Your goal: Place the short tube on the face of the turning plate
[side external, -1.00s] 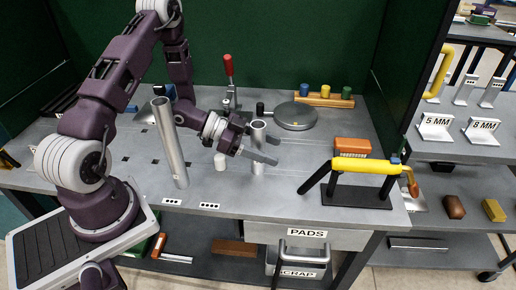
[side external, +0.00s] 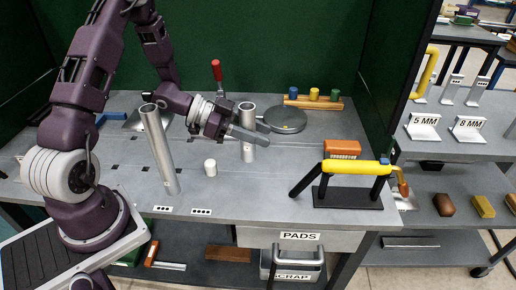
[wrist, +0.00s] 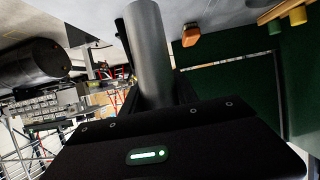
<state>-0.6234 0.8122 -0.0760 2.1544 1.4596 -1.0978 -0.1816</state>
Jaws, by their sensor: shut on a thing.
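The short tube (side external: 247,116) is a grey metal cylinder held upright in my gripper (side external: 249,136). The fingers are shut around its middle, and its lower end appears to hang just above the bench. The tube fills the upper middle of the wrist view (wrist: 148,45). The turning plate (side external: 286,120) is a flat grey disc behind and to the right of the tube, apart from it. Its face is bare. I cannot make out the plate in the wrist view.
A taller tube (side external: 160,150) leans at left. A small white cylinder (side external: 210,168) stands in front of my gripper. A red-handled clamp (side external: 217,72) is behind it. A yellow-bodied tool on a black stand (side external: 342,197) is at right. Coloured pegs on a wooden block (side external: 314,102) stand behind the plate.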

